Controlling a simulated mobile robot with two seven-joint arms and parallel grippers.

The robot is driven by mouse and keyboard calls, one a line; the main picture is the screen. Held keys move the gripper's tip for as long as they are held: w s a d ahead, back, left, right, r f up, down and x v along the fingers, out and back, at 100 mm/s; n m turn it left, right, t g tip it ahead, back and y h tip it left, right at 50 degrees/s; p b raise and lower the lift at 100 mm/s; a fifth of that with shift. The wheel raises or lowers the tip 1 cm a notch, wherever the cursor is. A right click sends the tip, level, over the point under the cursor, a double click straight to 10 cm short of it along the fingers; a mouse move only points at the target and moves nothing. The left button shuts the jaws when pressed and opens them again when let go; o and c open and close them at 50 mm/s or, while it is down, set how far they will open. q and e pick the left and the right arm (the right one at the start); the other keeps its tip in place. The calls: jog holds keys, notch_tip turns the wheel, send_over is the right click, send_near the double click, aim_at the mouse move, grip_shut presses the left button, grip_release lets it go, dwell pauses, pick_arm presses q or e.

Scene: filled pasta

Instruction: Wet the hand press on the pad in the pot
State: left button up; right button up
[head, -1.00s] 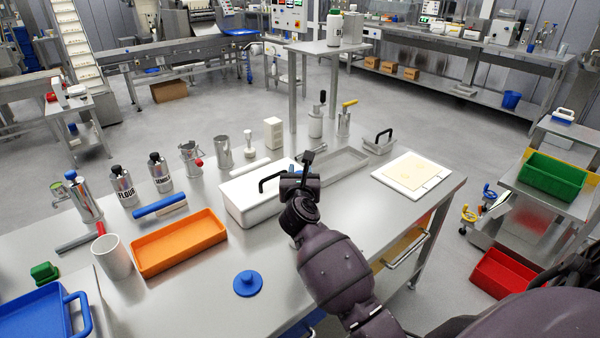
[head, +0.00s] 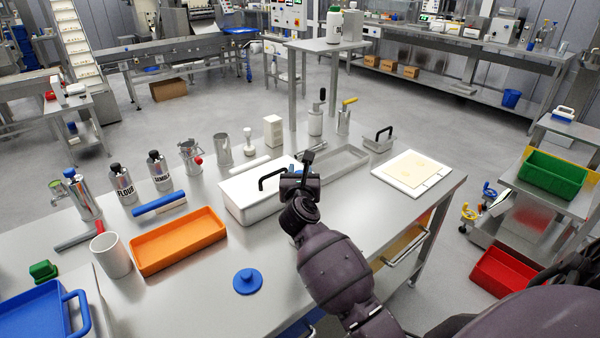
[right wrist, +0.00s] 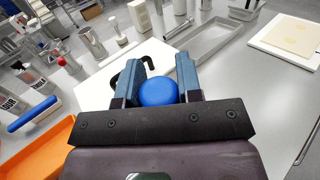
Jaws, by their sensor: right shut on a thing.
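The rest of the press is hidden below the knob and behind the gripper. I cannot make out the pot with its pad, or whether the press touches it. A blue disc with a knob (head: 247,283), perhaps a lid, lies on the table. My left gripper is not in view.
The white box (head: 243,205) with a black handle (head: 270,180) is close to my right gripper. An orange tray (head: 178,243) and a white cup (head: 110,258) stand to the left. A grey tray (head: 345,160) and a white board with dough (head: 408,185) are at the right.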

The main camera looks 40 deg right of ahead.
jog(key=shift+f, duration=0.25)
dwell(1.1)
jog(key=shift+s, duration=0.1)
notch_tip(320, 180, up, 7)
jog(key=p, duration=0.7)
jog(key=shift+r, duration=0.15)
dwell(0.5)
dwell(0.5)
